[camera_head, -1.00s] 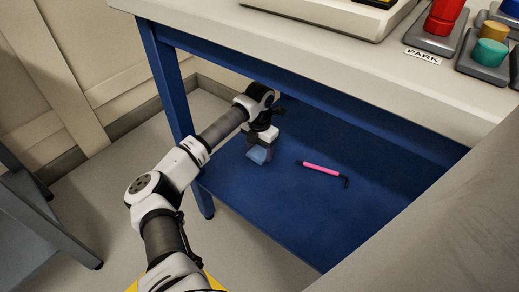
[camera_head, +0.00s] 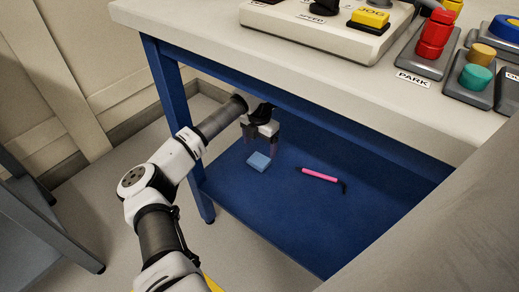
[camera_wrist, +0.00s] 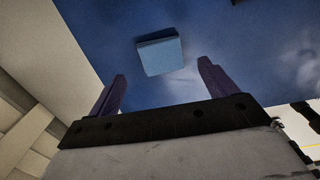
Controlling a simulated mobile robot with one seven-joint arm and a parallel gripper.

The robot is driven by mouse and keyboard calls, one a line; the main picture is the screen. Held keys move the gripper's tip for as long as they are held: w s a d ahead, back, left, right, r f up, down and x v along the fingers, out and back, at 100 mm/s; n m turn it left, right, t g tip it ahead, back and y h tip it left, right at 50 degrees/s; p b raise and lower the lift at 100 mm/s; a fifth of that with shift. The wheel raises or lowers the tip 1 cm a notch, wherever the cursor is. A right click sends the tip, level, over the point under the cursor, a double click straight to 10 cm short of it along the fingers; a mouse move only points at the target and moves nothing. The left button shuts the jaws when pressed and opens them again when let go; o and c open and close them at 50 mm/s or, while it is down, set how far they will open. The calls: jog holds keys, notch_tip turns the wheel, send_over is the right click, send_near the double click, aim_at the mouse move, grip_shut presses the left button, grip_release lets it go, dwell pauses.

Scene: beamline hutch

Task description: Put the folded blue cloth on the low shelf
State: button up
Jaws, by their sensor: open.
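The folded blue cloth (camera_head: 258,162) lies flat on the blue low shelf (camera_head: 290,228), toward its left end. It looks like a small light-blue block. My gripper (camera_head: 261,154) is open and empty, just above and behind the cloth in the head view. In the wrist view the cloth (camera_wrist: 159,53) lies beyond the two spread fingers (camera_wrist: 160,88), apart from both. The shelf fills the background there.
A pink rod with dark ends (camera_head: 320,175) lies on the shelf to the right of the cloth. The table top (camera_head: 300,60) overhangs the shelf, and a blue leg (camera_head: 172,95) stands at the left. Shelf room in front is clear.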

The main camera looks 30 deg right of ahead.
aim_at(259, 158)
notch_tip(259, 158, up, 6)
jog(key=p, duration=0.1)
jog(key=shift+r+p, duration=0.25)
jog(key=shift+p, duration=0.05)
